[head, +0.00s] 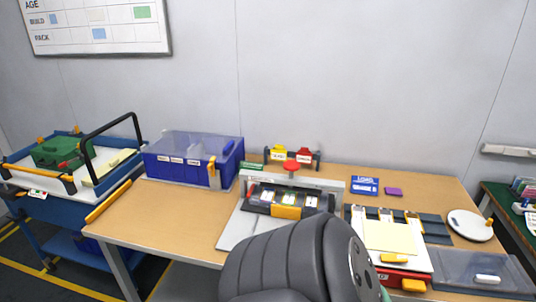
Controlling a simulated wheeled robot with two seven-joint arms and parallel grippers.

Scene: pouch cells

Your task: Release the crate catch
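The blue crate (178,172) stands at the back left of the wooden table, with a see-through lid (190,143) on top that looks closed. An orange catch (213,173) sits upright on the crate's front face near its right corner; it is too small to tell whether it is fastened. White labels run along the crate's front. Neither of my grippers shows in the head view, and nothing is seen touching the catch.
A fixture (287,198) with an orange front block stands mid-table, right of the crate. Trays with a yellow sheet (390,237) and a white round plate (470,225) lie further right. A blue cart (60,207) with a black handle stands left. Bare tabletop (165,215) lies before the crate.

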